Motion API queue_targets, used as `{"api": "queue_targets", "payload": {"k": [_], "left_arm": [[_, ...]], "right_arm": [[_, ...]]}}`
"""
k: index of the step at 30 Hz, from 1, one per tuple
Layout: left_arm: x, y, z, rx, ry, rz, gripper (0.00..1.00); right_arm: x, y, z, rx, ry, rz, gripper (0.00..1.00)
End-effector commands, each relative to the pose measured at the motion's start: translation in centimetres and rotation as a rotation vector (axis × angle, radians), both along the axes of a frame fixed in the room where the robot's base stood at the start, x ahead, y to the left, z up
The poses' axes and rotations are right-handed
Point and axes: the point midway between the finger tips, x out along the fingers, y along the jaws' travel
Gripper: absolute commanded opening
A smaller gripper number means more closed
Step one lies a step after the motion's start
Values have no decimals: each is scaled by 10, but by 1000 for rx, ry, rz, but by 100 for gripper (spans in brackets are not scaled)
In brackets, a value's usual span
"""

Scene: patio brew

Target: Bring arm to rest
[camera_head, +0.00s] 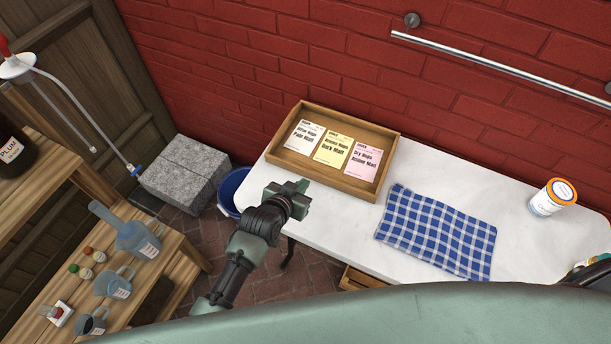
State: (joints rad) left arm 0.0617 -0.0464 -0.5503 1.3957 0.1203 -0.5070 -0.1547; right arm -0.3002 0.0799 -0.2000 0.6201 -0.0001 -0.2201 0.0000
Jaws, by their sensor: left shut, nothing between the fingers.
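My left arm comes up from the bottom of the head view, a little left of the middle. My left gripper (292,197) is shut and empty. In the picture it overlaps the near left edge of the white table (335,222), apart from the objects on it. I cannot tell its exact height over the table. My right gripper is not in view. A rounded green part of my own body fills the bottom edge and hides what lies below it.
The table holds a wooden tray (393,150) with three labelled cards, a blue checked cloth (437,232) and a white tub (552,197). Left are a blue bucket (232,190), grey blocks (183,172) and a wooden shelf (150,270) with jugs. A red brick wall (440,80) stands behind.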

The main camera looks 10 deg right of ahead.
Motion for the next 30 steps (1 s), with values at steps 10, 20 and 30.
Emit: {"api": "queue_targets", "payload": {"k": [10,20,30], "left_arm": [[-6,5,7,-1,-1,0,0],[-6,4,8,-1,-1,0,0],[-61,81,14,49,185,122,0]], "right_arm": [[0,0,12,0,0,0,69],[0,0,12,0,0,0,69],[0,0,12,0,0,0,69]]}}
